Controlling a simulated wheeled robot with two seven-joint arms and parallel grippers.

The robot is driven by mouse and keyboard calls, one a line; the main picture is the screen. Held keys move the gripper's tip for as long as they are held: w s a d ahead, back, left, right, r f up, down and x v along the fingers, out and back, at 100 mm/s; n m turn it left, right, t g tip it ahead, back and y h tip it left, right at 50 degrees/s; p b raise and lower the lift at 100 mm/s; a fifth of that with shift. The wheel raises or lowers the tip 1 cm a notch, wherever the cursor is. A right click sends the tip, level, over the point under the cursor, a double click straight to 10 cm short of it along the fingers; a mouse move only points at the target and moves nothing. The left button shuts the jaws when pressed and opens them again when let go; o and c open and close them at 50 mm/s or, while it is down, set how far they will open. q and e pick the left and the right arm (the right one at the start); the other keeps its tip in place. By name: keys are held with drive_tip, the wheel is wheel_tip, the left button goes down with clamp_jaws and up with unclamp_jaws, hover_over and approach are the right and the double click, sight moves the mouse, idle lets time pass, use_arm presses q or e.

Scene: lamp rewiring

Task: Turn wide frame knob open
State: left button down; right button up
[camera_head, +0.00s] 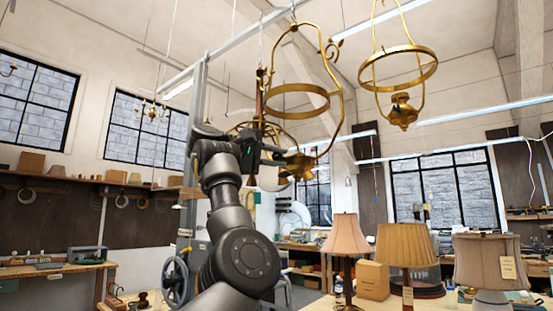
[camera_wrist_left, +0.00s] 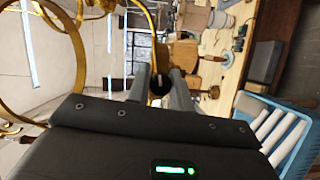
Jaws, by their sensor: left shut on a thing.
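A brass hanging lamp frame (camera_head: 297,88) with a flat ring and curved side arms hangs at the centre of the head view. Another brass frame (camera_head: 400,52) hangs to its right. My left gripper (camera_head: 277,153) is raised at the lower left part of the nearer frame. In the left wrist view its two fingers (camera_wrist_left: 160,83) close around a small dark round piece (camera_wrist_left: 157,87), which looks like the knob. Brass hoops of a frame (camera_wrist_left: 75,50) pass close on the left there. The knob's turn position cannot be told. My right gripper is not in view.
Pleated lamps (camera_head: 405,245) and other shaded lamps stand on a bench at the lower right. A workbench (camera_head: 60,269) stands at the left. In the left wrist view, a blue tray (camera_wrist_left: 297,150) with white tubes lies below right.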

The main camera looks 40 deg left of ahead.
use_arm(q)
drive_tip(key=shift+m+g+y, duration=0.3)
drive_tip(key=shift+m, duration=0.6)
drive_tip(key=c, duration=1.3)
unclamp_jaws()
drive_tip(key=shift+o, duration=0.2)
drive_tip(key=b+v, duration=0.3)
drive_tip(key=v, duration=0.7)
drive_tip(key=shift+s+a, duration=0.2)
drive_tip(key=shift+s, duration=0.15)
